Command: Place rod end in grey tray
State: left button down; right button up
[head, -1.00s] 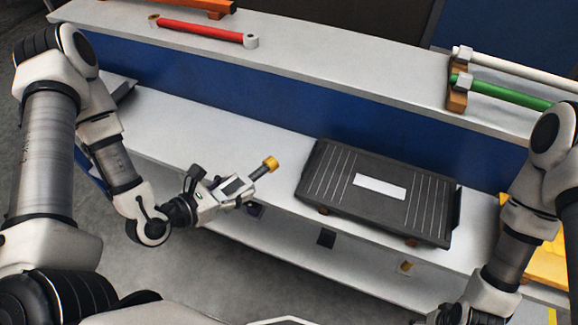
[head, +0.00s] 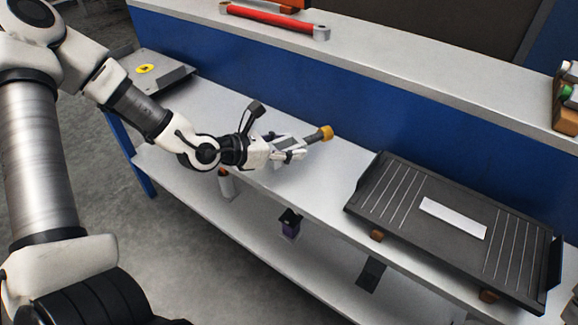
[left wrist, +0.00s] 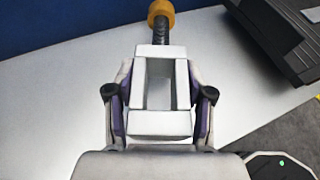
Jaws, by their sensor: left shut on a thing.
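The rod end is a pale, fork-shaped block (head: 286,145) with a dark threaded shank and a yellow-orange cap (head: 325,132). My left gripper (head: 290,154) is shut on the block and holds it above the white shelf, left of the tray. In the left wrist view the pale block (left wrist: 160,123) sits between the two fingers, with its shank and cap (left wrist: 161,12) pointing away. The dark grey tray (head: 400,220), ribbed with a white label, stands on the shelf at right. Its corner shows in the left wrist view (left wrist: 275,40). My right gripper is out of view.
A flat grey unit (head: 160,80) with a yellow mark lies at the shelf's left end. A blue panel (head: 270,95) rises behind the shelf to an upper ledge with a red bar (head: 275,20). Bare shelf lies between gripper and tray.

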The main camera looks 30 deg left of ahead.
pick_arm(q)
jog(key=shift+w+a+f, duration=0.1)
jog(key=shift+w+a, duration=0.1)
jog(key=shift+w, duration=0.4)
jog(key=shift+a+f+b, duration=0.1)
jog(key=shift+f+b, duration=0.8)
jog(key=shift+f, duration=0.75)
jog(key=shift+f, duration=0.1)
jog(key=shift+c, duration=1.9)
grip_release()
